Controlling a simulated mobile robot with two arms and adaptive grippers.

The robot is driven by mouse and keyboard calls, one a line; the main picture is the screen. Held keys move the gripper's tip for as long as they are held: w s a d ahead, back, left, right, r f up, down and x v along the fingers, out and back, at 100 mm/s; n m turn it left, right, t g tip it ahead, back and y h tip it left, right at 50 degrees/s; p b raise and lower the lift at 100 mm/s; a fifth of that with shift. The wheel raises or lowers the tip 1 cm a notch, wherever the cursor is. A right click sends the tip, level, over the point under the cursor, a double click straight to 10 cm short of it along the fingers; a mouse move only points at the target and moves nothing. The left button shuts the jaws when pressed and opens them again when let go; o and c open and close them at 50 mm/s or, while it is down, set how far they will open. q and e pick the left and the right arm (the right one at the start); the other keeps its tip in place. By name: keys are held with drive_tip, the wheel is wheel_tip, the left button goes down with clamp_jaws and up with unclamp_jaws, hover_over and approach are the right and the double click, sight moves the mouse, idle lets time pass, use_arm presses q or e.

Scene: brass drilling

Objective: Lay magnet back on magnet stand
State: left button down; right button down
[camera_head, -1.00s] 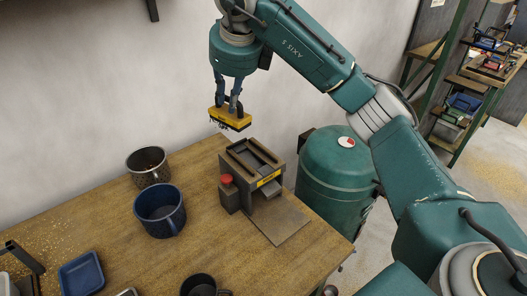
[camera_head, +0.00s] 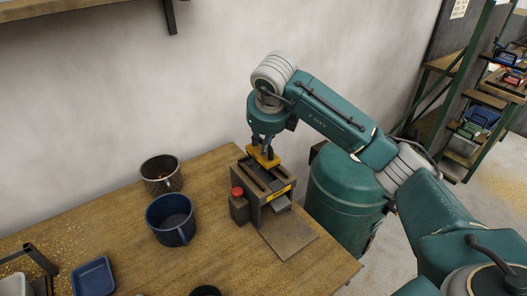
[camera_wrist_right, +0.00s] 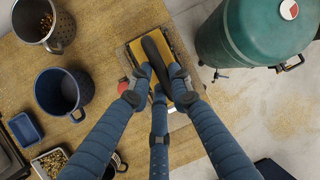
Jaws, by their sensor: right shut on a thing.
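The magnet (camera_head: 262,160) is a yellow block with a dark handle. My right gripper (camera_head: 265,148) is shut on the magnet's handle. In the right wrist view the magnet (camera_wrist_right: 183,75) lies beneath the gripper fingers (camera_wrist_right: 160,85), with the yellow top showing on both sides of the dark handle. The magnet is over the back of a brown-grey box-like device (camera_head: 262,208) with a red button and a yellow label, which looks like the stand. I cannot tell whether it touches the device. My left gripper is out of view.
A steel mug (camera_head: 161,176) and a blue mug (camera_head: 171,222) stand left of the device. A blue tray (camera_head: 93,277) lies at the front left of the wooden table (camera_head: 210,262). A green tank (camera_head: 345,195) stands beside the table's right edge.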

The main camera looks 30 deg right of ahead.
sight(263, 157)
wheel_tip(263, 157, down, 4)
drive_tip(key=shift+f+p, duration=0.2)
drive_tip(key=shift+p, duration=0.5)
drive_tip(key=shift+w+f, duration=0.1)
drive_tip(key=shift+f, duration=0.15)
drive_tip(key=shift+f, duration=0.15)
drive_tip(key=c, duration=1.6)
unclamp_jaws()
drive_tip(key=shift+a, duration=0.1)
